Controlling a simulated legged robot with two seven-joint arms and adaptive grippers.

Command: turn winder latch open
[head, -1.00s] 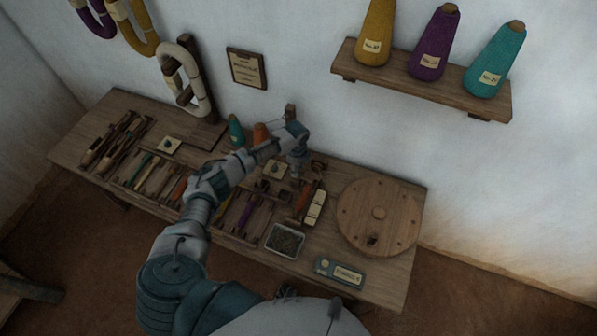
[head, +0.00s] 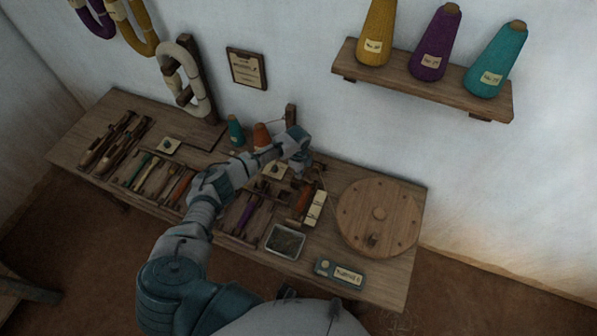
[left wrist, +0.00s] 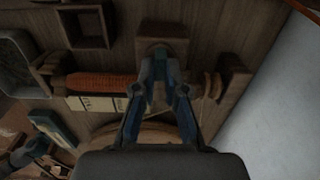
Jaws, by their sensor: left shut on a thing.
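The winder shows in the left wrist view as a spindle with an orange-red wound bobbin (left wrist: 100,83), a wooden block (left wrist: 160,28) and a wooden end post (left wrist: 234,78). My left gripper (left wrist: 160,62) is shut at the spindle, to the right of the bobbin and just below the block. A small part, which looks like the winder latch, is between its fingertips and almost wholly hidden by them; I cannot tell its angle. In the head view the orange bobbin (head: 304,199) shows beside my left wrist, which hides most of the winder.
On the bench (head: 215,135), a metal tray (head: 286,242), a teal labelled box (head: 340,271) and a round wooden disc (head: 380,218) stand near the winder. Several shuttles and tools lie to the left. A shelf (head: 425,84) with thread cones hangs above.

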